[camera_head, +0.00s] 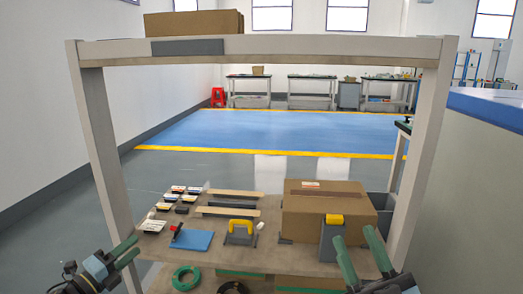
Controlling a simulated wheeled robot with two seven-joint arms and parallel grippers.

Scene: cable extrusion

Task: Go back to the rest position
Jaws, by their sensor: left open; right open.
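My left gripper (136,245) has green fingers and is at the lower left, beside the workbench's left post. A small gap shows between its fingers, and nothing is between them. My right gripper (355,235) is at the lower right, with its two green fingers spread apart and empty. It is in front of the bench board (270,262), close to the grey block with a yellow top (332,238). Neither gripper visibly holds anything.
On the board are a cardboard box (328,207), a yellow-handled grey tool (240,232), a blue pad (193,240), wooden strips and several small parts. A green cable coil (186,278) and a dark coil (233,288) lie lower. The bench frame's posts (103,150) stand at both sides.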

